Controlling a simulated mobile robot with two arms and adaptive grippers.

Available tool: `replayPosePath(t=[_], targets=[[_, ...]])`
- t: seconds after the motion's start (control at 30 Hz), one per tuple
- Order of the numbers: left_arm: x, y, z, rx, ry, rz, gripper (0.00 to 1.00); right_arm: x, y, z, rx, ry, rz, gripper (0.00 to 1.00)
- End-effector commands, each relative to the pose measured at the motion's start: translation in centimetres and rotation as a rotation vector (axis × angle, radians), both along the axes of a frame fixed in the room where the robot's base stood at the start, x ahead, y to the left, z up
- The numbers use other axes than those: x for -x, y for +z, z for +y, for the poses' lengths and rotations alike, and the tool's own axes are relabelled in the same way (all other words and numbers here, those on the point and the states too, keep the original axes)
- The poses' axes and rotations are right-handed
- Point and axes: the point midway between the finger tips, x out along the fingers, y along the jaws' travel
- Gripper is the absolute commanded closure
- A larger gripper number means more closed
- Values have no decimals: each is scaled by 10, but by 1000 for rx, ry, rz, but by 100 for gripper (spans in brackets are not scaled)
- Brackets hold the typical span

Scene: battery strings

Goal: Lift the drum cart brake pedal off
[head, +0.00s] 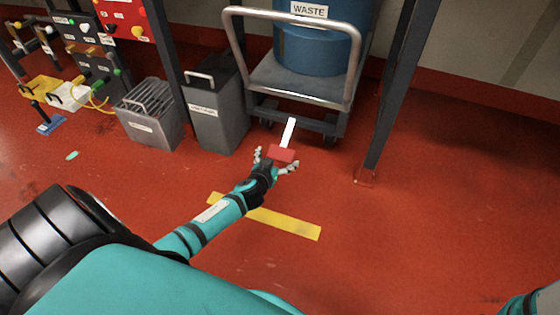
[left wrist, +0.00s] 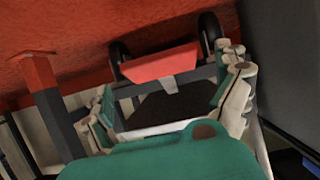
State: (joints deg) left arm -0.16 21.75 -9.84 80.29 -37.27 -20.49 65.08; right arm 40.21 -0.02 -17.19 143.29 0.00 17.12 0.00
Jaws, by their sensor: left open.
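The drum cart (head: 283,80) has a grey deck and a bent metal handle, and carries a blue drum (head: 318,48) labelled WASTE. Its brake pedal (head: 282,154) is a red pad on a white lever (head: 289,132) that slopes down from the cart's near edge. My left gripper (head: 277,167) is open at the pad, with fingers on either side of it. In the left wrist view the red pad (left wrist: 160,64) lies between and slightly beyond the open fingers; I cannot tell if they touch it. My right gripper is out of view.
A grey bin (head: 215,115) and a slatted metal box (head: 150,122) stand left of the cart. A dark post (head: 392,95) rises on its right. A yellow floor stripe (head: 285,222) lies under my left arm. The red floor at right is clear.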

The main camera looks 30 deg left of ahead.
Motion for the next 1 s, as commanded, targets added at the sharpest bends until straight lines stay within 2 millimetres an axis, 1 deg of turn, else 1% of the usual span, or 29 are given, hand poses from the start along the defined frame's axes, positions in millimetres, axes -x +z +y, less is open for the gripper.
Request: replayPosePath(t=[0.03, 0.2, 0.37, 0.57, 0.6, 1.0], targets=[[-9, -7, 3, -3, 1, -1, 0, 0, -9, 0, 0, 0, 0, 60], [-25, -12, 7, -2, 0, 0, 0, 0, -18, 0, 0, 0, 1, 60], [-31, -13, 8, 0, 1, 0, 0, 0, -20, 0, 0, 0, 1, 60], [-31, -13, 8, 0, 1, 0, 0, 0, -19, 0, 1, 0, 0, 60], [-31, -13, 8, 0, 1, 0, 1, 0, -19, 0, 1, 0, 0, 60], [-30, -13, 8, 0, 1, 1, 54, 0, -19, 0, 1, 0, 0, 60]])
